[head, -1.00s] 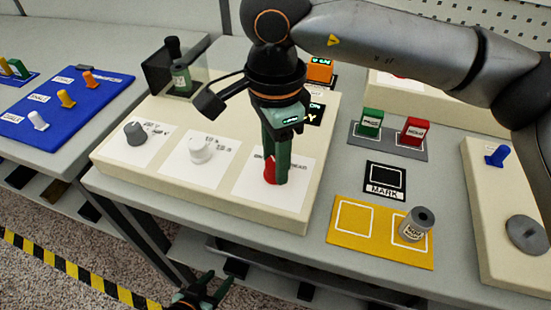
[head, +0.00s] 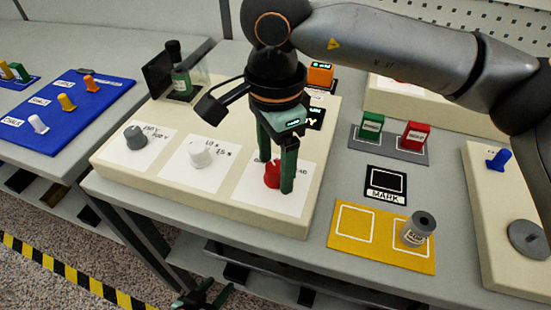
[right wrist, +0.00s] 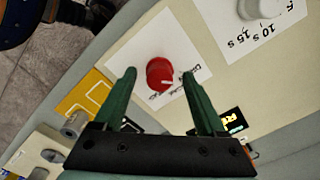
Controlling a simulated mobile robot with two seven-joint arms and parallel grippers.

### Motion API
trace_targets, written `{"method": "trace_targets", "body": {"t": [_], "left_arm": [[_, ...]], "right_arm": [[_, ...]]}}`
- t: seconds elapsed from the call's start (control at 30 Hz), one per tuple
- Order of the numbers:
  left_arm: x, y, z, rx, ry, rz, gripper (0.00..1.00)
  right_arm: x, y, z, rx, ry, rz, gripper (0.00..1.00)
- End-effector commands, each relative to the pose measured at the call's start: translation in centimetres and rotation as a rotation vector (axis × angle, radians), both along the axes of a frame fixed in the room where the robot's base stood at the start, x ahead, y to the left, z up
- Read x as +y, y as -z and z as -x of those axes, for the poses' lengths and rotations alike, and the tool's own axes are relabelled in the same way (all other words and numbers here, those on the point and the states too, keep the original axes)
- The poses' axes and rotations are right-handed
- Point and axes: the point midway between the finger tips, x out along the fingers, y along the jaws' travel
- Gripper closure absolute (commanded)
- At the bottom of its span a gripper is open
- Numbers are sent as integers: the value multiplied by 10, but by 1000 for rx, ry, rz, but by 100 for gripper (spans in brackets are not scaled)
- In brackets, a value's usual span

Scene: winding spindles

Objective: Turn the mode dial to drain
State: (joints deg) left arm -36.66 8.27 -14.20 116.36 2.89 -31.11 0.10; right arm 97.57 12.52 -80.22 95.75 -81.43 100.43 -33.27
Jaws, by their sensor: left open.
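A red dial (head: 271,174) sits on a white card at the right end of a cream panel (head: 215,200). It also shows in the right wrist view (right wrist: 160,74), with a pale pointer mark toward the lower right. The lettering on its card is too small to read surely. My right gripper (head: 276,181) is open and points down, its green fingers on either side of the red dial. In the right wrist view (right wrist: 158,76) gaps show between dial and fingers. My left gripper (head: 218,290) is open and empty, low beside the table's front edge.
A white dial (head: 201,154) and a grey dial (head: 135,137) stand left on the same panel. A dark bottle (head: 181,75) stands behind them. A yellow mat (head: 372,249) with a grey spool (head: 418,229) lies to the right. A blue switch board (head: 75,105) is at far left.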

Motion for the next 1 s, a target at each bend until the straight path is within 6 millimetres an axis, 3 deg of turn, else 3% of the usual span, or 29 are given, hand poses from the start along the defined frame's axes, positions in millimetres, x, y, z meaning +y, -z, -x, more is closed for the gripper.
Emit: {"method": "trace_targets", "body": {"t": [0.23, 0.37, 0.8, 1.0], "left_arm": [[0, 0, 0, 1, 1, -1, 50], [0, -1, 0, 1, 1, -1, 50], [-1, -8, 0, 5, 2, 0, 50], [-2, -11, -1, 2, 4, 1, 50]], "right_arm": [[0, -1, 0, 0, 1, 1, 26], [0, -12, 0, -1, 1, 0, 26], [0, -101, 0, -1, 0, 0, 26], [0, -122, 0, 0, 1, 0, 26]]}}
